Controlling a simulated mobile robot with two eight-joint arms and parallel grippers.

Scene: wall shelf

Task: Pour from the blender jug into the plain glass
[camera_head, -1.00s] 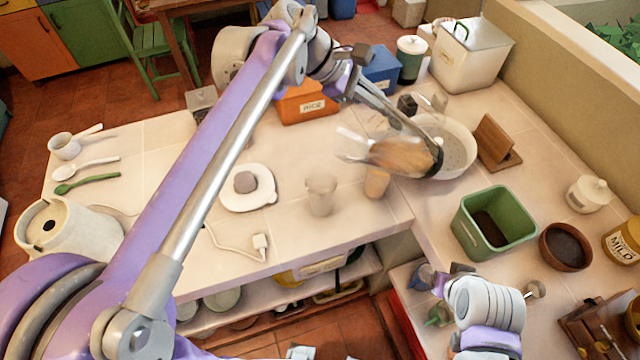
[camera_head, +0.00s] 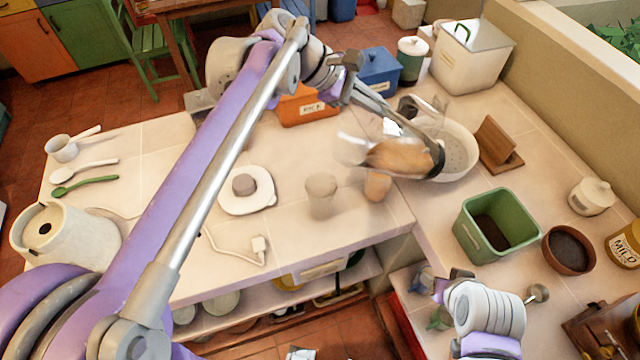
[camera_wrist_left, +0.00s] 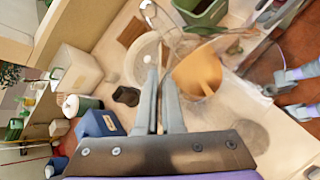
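The clear blender jug (camera_head: 400,157) is tipped nearly on its side above the counter, with tan contents inside and its mouth toward the left. It also shows in the left wrist view (camera_wrist_left: 196,72). My left gripper (camera_head: 425,138) is shut on the jug near its dark base end; the exact grip is partly hidden. A greyish plain glass (camera_head: 321,196) stands upright on the counter, below and left of the jug's mouth; it also shows in the left wrist view (camera_wrist_left: 252,138). No stream is clearly visible. My right gripper (camera_head: 442,290) is at the lower right, away from both; its fingers are unclear.
A small tan cup (camera_head: 377,186) stands right of the glass, below the jug. A white colander-like bowl (camera_head: 458,150) is behind the jug. A green bin (camera_head: 465,225) stands right.

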